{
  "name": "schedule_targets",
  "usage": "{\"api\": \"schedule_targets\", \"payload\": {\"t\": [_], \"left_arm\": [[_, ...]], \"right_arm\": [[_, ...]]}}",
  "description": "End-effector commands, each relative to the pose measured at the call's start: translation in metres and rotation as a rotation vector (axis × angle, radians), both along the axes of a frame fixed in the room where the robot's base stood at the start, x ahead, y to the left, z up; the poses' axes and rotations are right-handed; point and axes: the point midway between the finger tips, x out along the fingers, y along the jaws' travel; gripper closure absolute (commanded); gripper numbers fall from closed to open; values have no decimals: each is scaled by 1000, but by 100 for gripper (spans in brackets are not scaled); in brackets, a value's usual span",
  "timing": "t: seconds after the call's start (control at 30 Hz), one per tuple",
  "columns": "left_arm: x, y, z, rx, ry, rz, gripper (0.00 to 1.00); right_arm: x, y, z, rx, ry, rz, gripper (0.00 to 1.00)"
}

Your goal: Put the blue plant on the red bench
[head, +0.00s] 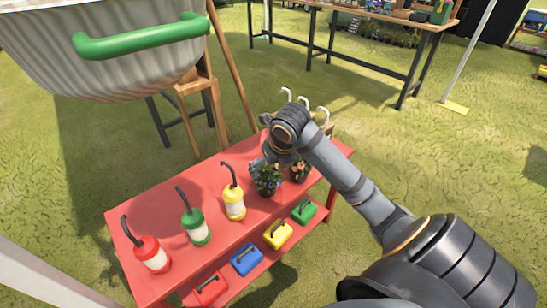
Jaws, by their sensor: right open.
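The red bench (172,209) stands in front of me, with its top running from lower left to upper right. My left gripper is out of view.
An orange-flowered plant (299,172) stands right beside the blue one. Yellow (234,205), green (196,230) and red (150,256) sprayers line the bench top. Several coloured boxes (247,260) sit on the lower shelf. A metal tub (120,60) with a green handle hangs over the upper left.

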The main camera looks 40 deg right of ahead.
Motion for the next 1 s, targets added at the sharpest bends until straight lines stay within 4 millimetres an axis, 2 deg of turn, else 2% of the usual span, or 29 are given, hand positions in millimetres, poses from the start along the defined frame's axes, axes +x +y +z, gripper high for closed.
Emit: {"api": "schedule_targets", "payload": {"t": [0.03,0.1,0.23,0.77,0.87,0.97,1.0], "left_arm": [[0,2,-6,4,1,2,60],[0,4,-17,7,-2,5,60],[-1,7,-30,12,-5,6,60],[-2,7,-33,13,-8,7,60],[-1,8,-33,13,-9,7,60],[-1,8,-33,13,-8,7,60],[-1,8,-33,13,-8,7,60]], "right_arm": [[-3,0,11,-4,-1,1,0],[-6,1,19,-2,-2,1,0],[-11,2,27,0,0,1,0],[-11,2,28,1,0,-1,0],[-13,4,24,17,-1,-27,0],[-19,14,5,99,-3,-189,0],[-23,21,-7,154,-6,-301,0]]}}
